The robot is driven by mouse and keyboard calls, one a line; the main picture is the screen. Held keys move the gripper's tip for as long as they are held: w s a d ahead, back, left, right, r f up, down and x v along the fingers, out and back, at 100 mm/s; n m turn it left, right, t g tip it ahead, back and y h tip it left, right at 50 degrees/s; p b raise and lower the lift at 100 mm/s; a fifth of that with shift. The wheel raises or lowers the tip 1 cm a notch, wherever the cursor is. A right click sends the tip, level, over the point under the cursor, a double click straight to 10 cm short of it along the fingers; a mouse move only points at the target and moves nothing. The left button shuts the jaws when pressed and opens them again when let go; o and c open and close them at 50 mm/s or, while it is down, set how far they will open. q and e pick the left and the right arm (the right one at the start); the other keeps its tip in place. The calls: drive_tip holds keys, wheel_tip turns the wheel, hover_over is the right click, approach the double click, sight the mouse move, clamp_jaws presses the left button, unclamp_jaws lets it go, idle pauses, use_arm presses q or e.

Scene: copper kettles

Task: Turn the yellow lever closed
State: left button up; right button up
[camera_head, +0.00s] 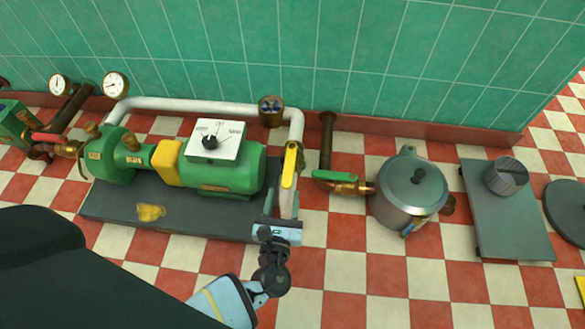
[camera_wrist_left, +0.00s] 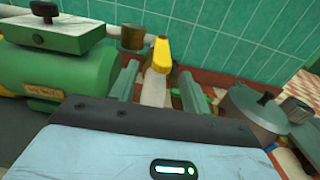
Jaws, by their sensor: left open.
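The yellow lever (camera_head: 289,167) sits on a brass valve on the white pipe (camera_head: 200,105), just right of the green pump (camera_head: 225,172). It lies along the downward run of the pipe. In the left wrist view the lever (camera_wrist_left: 161,52) stands up beyond the fingers, in line with the gap between them. My left gripper (camera_head: 283,208) is open, just in front of the lever's near end. In the left wrist view its two fingers (camera_wrist_left: 158,80) stand apart with the white pipe showing between them. I cannot tell whether they touch anything. My right gripper is not in view.
A green-handled valve (camera_head: 335,177) and a grey pot (camera_head: 410,187) stand right of the lever. A red lever (camera_head: 48,138) is at far left. A grey plate with a knob (camera_head: 507,205) lies at right. The checkered floor (camera_head: 345,270) in front is mostly clear.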

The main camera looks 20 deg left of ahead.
sight(288, 173)
use_arm(q)
drive_tip(key=shift+w+d+f, duration=0.15)
drive_tip(key=shift+w, duration=0.2)
drive_tip(key=b+x, duration=0.2)
drive_tip(key=x, duration=0.3)
drive_tip(key=shift+w, duration=0.35)
drive_tip(key=shift+w+a+b, duration=0.3)
drive_tip(key=shift+w+b, duration=0.15)
drive_tip(key=shift+w, duration=0.15)
drive_tip(key=shift+w+a, duration=0.1)
drive_tip(key=shift+w, duration=0.05)
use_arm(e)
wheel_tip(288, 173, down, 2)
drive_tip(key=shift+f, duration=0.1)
use_arm(q)
drive_tip(key=c, duration=1)
clamp_jaws()
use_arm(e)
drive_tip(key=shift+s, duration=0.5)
